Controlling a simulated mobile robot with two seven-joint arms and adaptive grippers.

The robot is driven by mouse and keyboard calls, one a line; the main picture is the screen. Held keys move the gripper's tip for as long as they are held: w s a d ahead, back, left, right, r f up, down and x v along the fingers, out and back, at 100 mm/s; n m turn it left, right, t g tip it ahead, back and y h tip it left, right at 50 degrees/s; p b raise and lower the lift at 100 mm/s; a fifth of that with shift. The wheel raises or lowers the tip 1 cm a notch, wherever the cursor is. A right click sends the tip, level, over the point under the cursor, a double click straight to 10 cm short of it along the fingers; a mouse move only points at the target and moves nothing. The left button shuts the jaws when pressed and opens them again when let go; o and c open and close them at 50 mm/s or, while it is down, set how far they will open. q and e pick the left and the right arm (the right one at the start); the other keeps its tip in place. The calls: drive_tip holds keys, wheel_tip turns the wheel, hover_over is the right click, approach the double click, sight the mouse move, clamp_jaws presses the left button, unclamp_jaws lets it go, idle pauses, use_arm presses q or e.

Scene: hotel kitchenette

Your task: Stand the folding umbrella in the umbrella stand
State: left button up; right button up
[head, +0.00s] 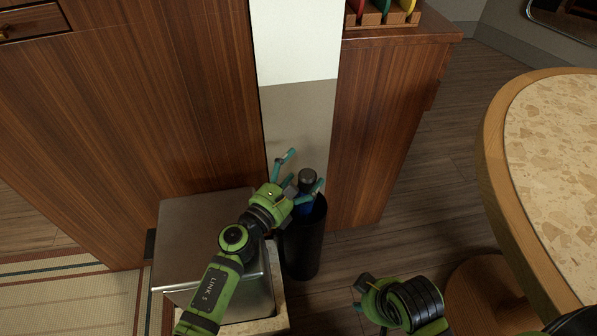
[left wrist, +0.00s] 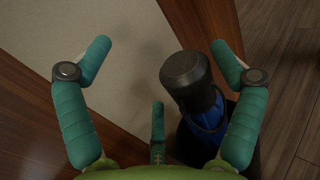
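The folding umbrella, blue with a black handle (head: 307,177), stands nearly upright with its lower part inside the black cylindrical umbrella stand (head: 303,248). Its lower end is hidden in the stand. My left gripper (head: 301,172) is open at the handle, its teal fingers spread. In the left wrist view the umbrella's handle (left wrist: 187,80) lies between the open fingers (left wrist: 160,52), closer to the right one; I cannot tell whether they touch. My right gripper (head: 362,291) is low in the head view, away from the stand; its fingers are not clear.
A metal bin (head: 205,225) stands left of the stand, under my left arm. A wooden cabinet (head: 385,125) is behind at right, with a rack of coloured items (head: 380,15) on top. A round speckled table (head: 555,150) fills the right side. Floor between is clear.

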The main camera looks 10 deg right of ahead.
use_arm(q)
drive_tip(key=shift+f, duration=0.15)
drive_tip(key=shift+r, duration=2.05)
wheel_tip(320, 180, up, 6)
